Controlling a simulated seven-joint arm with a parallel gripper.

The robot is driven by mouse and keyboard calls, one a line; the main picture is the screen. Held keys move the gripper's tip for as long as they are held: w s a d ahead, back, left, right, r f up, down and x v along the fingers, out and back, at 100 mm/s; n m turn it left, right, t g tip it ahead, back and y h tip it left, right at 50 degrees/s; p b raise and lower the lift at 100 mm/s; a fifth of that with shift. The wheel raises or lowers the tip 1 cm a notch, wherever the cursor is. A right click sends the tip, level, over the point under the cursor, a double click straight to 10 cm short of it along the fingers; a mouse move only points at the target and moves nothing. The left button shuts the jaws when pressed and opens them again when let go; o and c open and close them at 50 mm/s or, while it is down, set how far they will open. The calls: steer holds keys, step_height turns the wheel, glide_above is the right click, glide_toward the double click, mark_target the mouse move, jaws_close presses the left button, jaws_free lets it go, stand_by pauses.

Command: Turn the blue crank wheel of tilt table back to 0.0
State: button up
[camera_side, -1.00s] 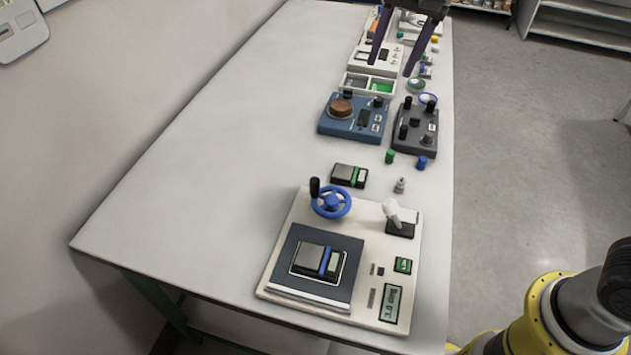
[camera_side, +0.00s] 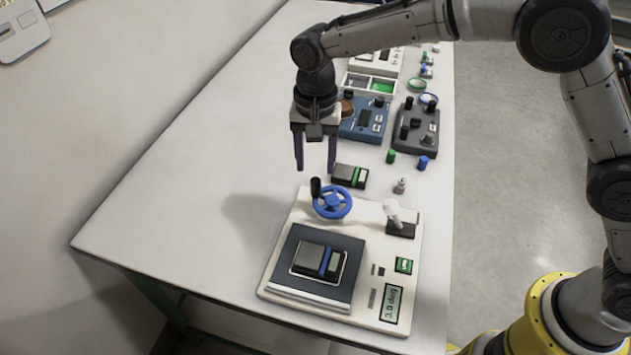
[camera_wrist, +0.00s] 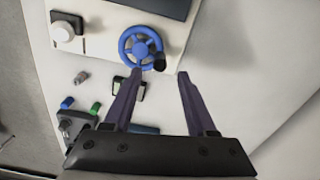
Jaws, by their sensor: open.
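The blue crank wheel (camera_side: 332,203) with its black handle knob (camera_side: 315,186) stands at the back of the white tilt table base (camera_side: 285,237). The base carries a dark tilting plate (camera_side: 293,240) and a small display (camera_side: 391,304), whose text is too small to read surely. My gripper (camera_side: 315,168) is open and empty, held above the table behind the wheel. In the wrist view the wheel (camera_wrist: 141,47) lies beyond the fingertips of my gripper (camera_wrist: 160,73), and its black knob (camera_wrist: 160,63) is close to the gap between them. No contact shows.
A small black-and-green device (camera_side: 349,177) lies just behind the wheel. A white lever on a black block (camera_side: 401,221) stands right of it. Blue (camera_side: 361,120) and dark grey (camera_side: 415,130) control boxes stand farther back. The table's left side is clear.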

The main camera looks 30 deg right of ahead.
mark_target(316, 180)
step_height(316, 180, down, 7)
steer(key=shift+r, duration=0.2)
jaws_close()
stand_by(0.3)
